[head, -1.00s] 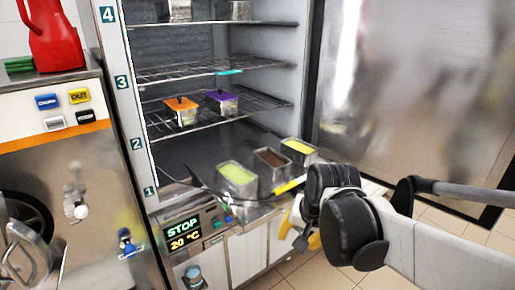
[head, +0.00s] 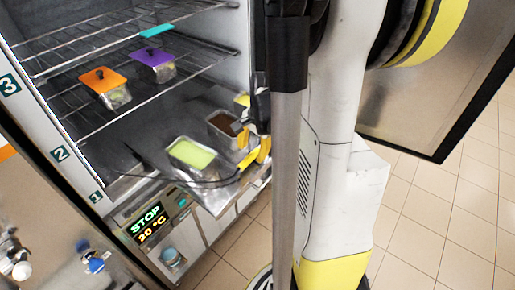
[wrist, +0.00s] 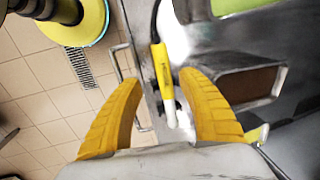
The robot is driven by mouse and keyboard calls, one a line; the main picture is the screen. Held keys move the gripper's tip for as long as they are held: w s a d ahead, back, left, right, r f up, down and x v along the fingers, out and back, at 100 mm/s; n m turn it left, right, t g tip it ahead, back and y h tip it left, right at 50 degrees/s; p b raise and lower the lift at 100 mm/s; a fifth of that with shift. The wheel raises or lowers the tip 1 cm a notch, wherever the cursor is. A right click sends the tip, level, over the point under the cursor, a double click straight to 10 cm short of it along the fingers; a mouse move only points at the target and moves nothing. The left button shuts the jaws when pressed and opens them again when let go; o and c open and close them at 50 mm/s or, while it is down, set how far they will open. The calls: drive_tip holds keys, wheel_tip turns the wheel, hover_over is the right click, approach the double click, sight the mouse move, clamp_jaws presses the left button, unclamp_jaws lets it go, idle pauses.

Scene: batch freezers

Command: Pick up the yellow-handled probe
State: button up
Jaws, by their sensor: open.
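The yellow-handled probe (wrist: 162,72) lies on the grey metal surface at the freezer's front edge. In the wrist view its yellow handle with a white end lies between the two yellow fingers of my gripper (wrist: 159,82), with gaps to the fingers. My gripper is open. In the head view the probe's handle (head: 249,160) shows close by my gripper (head: 255,146), beside the pan of green ice cream (head: 178,166). A dark cable runs left from the handle. My arm hides part of the area to the right.
A pan with brown contents (head: 220,125) and a partly hidden one with yellow contents (head: 242,100) stand behind. Wire shelves above hold orange-lidded (head: 104,88) and purple-lidded (head: 153,65) containers. A metal bar handle (wrist: 121,66) is near the left finger in the wrist view.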

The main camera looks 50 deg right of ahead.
sight(249, 158)
drive_tip(key=f, duration=0.1)
drive_tip(key=w+f+b, duration=0.1)
drive_tip(key=f, duration=0.3)
drive_tip(key=shift+w+f+b, duration=0.2)
drive_tip(key=shift+w+b, duration=0.15)
drive_tip(key=shift+b, duration=0.05)
clamp_jaws()
